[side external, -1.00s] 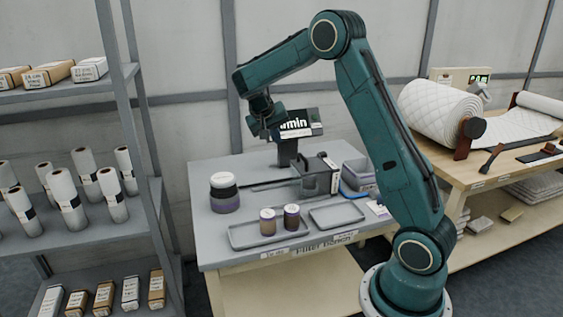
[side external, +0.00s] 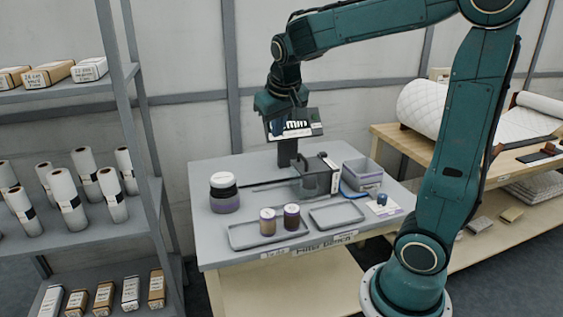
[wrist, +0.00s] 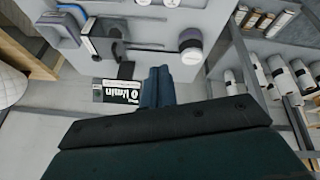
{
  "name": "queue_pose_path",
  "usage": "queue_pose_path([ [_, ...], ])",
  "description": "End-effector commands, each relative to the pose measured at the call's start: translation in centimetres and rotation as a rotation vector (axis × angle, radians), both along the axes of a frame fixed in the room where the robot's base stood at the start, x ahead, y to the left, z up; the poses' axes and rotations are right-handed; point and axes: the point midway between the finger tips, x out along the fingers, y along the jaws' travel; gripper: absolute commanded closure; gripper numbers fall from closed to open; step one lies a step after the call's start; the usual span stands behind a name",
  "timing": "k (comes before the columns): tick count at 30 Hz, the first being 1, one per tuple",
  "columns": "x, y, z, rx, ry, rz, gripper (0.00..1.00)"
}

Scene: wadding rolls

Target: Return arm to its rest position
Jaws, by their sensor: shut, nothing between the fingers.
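My gripper (side external: 279,127) points down in front of the small display (side external: 297,124) at the back of the grey bench (side external: 215,253). In the wrist view its blue fingers (wrist: 158,72) are together with nothing between them. The display shows beside them in the wrist view (wrist: 117,92). From the side, the gripper overlaps the display's left part; I cannot tell how far apart they are. My arm is raised and reaches left over the bench.
Two small jars (side external: 267,222) stand in the left tray (side external: 243,237); the right tray (side external: 337,216) is empty. Shelving (side external: 130,140) with rolls stands left, a wooden table with a quilted roll (side external: 425,108) right.

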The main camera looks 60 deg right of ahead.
Motion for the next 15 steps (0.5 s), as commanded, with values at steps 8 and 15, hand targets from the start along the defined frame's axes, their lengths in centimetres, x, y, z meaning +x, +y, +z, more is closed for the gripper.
queue_pose_path([
  [8, -5.1, 5.0, 1.1, 0.052, -0.045, 0.167, 1.00],
  [15, -9.7, 8.8, 0.9, 0.090, -0.077, 0.310, 1.00],
])
